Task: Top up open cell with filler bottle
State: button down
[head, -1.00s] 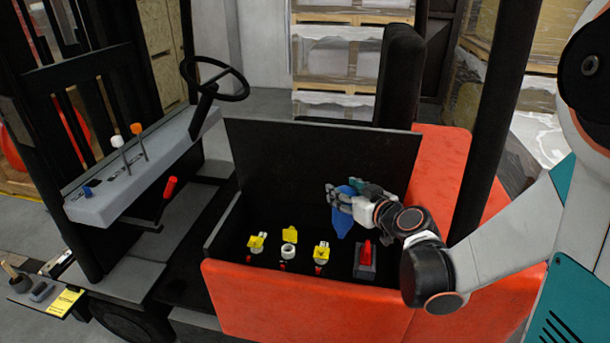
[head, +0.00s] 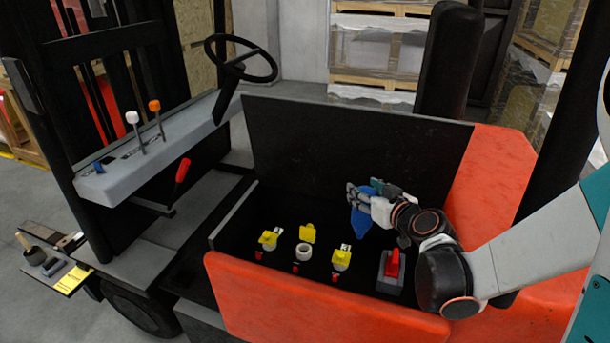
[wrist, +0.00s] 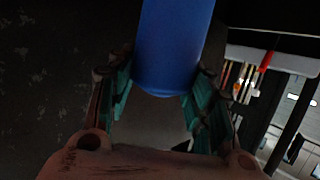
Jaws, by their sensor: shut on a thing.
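My gripper (head: 358,200) is shut on the blue filler bottle (head: 361,222) and holds it tilted above the right part of the open battery compartment. In the wrist view the blue bottle (wrist: 172,50) sits between the teal fingers (wrist: 160,95); its far end runs out of the frame. The open cell (head: 304,252) is a pale ring with its yellow cap (head: 308,234) raised behind it. It lies below and left of the bottle. Yellow caps sit at the left cell (head: 269,240) and right cell (head: 341,259). The bottle is apart from the cells.
A grey block with a red handle (head: 392,264) stands right of the cells, below my wrist. The black raised lid (head: 340,140) stands behind the compartment, and the red body panel (head: 320,308) bounds its front. The steering wheel (head: 241,60) is at back left.

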jog(key=w+a+r+p, duration=0.1)
jog(key=w+a, duration=0.1)
jog(key=a, duration=0.5)
jog(key=w+a+r+n+y+p, duration=0.1)
jog(key=w+a, duration=0.1)
jog(key=a, duration=0.6)
jog(key=shift+a+y, duration=0.3)
jog(key=shift+f, duration=0.1)
notch_tip(320, 180, down, 13)
jog(key=b, duration=1.2)
dwell(1.8)
notch_tip(320, 180, up, 15)
jog(key=p, duration=1.1)
dwell(0.6)
